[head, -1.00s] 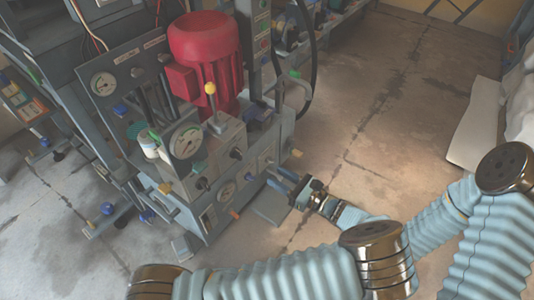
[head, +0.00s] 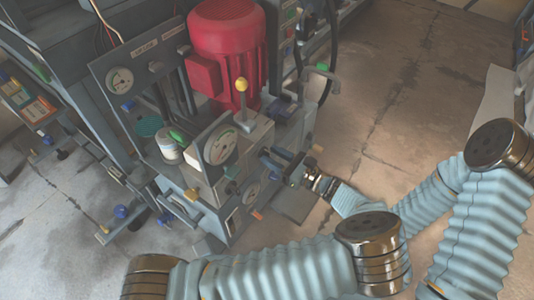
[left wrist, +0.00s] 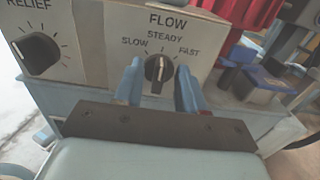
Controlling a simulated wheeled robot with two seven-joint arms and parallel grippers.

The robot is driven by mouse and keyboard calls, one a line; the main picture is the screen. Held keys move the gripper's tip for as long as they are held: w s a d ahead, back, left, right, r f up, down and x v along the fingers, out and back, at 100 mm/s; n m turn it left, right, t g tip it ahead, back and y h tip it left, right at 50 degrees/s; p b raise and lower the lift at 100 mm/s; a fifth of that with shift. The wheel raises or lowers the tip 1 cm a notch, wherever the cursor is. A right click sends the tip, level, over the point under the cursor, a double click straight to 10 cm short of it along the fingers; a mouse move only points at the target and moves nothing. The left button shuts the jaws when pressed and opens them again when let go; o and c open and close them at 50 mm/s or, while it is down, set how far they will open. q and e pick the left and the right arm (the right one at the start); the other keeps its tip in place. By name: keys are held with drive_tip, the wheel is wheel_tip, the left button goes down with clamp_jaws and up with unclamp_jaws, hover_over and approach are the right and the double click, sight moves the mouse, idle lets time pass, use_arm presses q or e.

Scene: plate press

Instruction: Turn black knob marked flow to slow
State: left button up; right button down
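The black flow knob (left wrist: 159,69) is on a pale panel in the left wrist view, under the word FLOW. Its white pointer line points about straight up, toward STEADY; SLOW is to its left and FAST to its right. My left gripper (left wrist: 159,88) is open, with one blue finger on each side of the knob. I cannot tell whether either finger touches it. In the head view my left gripper (head: 272,161) is at the press's front panel and hides the flow knob. My right gripper is not in view.
A black relief knob (left wrist: 37,54) is left of the flow knob. Open floor (head: 400,110) is to the right.

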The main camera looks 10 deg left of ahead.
use_arm(q)
drive_tip(key=shift+c, duration=0.4)
clamp_jaws()
drive_tip(key=shift+n, duration=0.3)
drive_tip(key=n, duration=0.2)
drive_tip(key=n+b, duration=0.1)
drive_tip(key=n, duration=0.2)
drive_tip(key=shift+s+f, duration=0.1)
drive_tip(key=shift+s, duration=0.1)
drive_tip(key=shift+s+n+b, duration=0.15)
drive_tip(key=shift+n+b, duration=0.55)
drive_tip(key=shift+n, duration=0.9)
drive_tip(key=shift+o, duration=0.4)
unclamp_jaws()
drive_tip(key=shift+a, duration=0.1)
